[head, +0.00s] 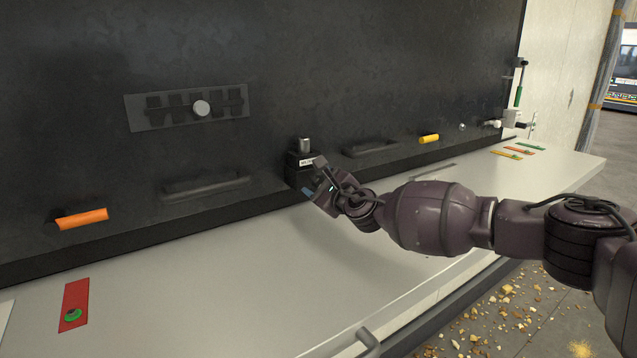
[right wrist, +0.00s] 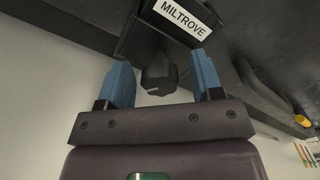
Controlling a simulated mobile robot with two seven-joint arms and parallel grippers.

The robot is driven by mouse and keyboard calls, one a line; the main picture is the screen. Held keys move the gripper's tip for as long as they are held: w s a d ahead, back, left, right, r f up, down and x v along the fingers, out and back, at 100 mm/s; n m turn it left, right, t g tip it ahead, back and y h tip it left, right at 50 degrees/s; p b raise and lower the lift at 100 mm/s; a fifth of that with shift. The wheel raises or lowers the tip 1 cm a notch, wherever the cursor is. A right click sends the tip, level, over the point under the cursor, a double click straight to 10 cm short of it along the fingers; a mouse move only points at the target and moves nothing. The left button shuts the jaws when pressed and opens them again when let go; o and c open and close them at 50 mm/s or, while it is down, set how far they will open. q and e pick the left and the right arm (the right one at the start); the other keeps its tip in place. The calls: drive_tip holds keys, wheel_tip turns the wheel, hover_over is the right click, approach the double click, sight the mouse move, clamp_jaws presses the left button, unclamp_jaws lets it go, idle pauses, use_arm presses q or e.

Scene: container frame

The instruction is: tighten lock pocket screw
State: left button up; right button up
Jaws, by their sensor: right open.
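The lock pocket (head: 297,172) is a small black box on the ledge of the dark panel. It has a white label reading MILTROVE, which shows large in the right wrist view (right wrist: 183,16). A metal cylinder (head: 304,145) stands on its top. A black knob-like screw (right wrist: 158,77) sticks out of the box toward my right gripper (right wrist: 162,78). The gripper is open, with one blue fingertip on each side of the knob and gaps between. In the head view my right gripper (head: 315,182) is close in front of the box and hides the screw. My left gripper is not in view.
Recessed dark handles (head: 206,186) (head: 371,148) flank the box. An orange handle (head: 82,218) and a yellow one (head: 429,139) stick out of the panel. The pale counter (head: 230,275) is mostly clear; a red plate (head: 75,305) lies at left.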

drive_tip(key=shift+w+a, duration=0.1)
drive_tip(key=c, duration=0.9)
